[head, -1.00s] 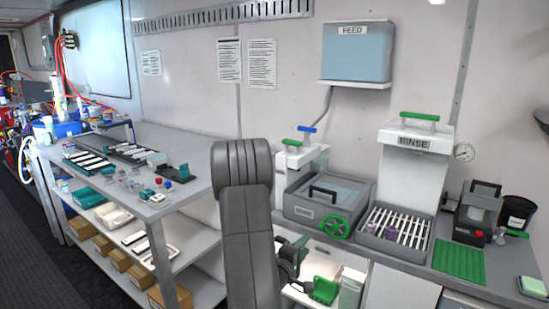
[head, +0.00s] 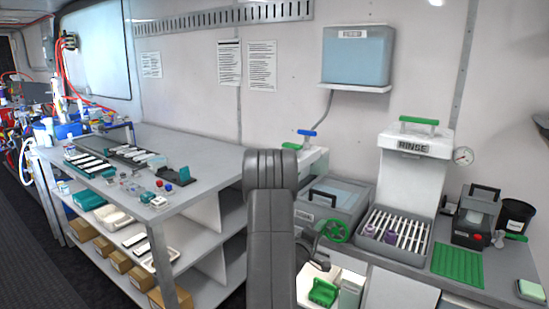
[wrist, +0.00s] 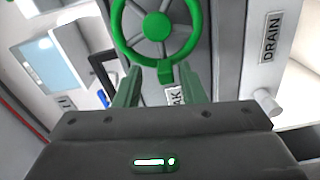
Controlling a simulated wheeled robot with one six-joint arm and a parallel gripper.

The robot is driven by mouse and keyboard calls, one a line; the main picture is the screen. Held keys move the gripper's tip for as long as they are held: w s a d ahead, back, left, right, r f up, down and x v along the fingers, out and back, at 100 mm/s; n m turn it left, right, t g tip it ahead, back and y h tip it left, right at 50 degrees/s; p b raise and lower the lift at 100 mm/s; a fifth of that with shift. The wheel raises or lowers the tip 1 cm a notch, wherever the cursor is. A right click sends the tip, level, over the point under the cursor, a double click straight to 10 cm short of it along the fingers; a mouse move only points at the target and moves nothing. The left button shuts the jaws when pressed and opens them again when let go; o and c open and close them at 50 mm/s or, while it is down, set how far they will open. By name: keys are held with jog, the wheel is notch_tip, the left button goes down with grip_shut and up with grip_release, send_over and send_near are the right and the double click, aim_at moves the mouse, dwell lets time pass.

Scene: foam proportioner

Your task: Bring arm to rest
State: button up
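My gripper (wrist: 163,88) shows in the wrist view as two green fingers standing apart, with nothing held between them. A green handwheel (wrist: 157,25) lies beyond the fingertips; its lower lug appears between them in the picture, and I cannot tell whether they touch. In the head view my grey arm rises in the lower middle and hides my gripper. The same green handwheel (head: 336,231) is on the front of the grey box to the right of my arm.
A rinse station (head: 417,147) and a slatted tray (head: 392,240) stand right of the handwheel. A green mat (head: 459,262) lies farther right. A shelved bench (head: 185,205) with small parts is on the left. A feed tank (head: 356,55) hangs on the wall.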

jog(key=shift+r+m, duration=0.25)
jog(key=shift+m, duration=0.45)
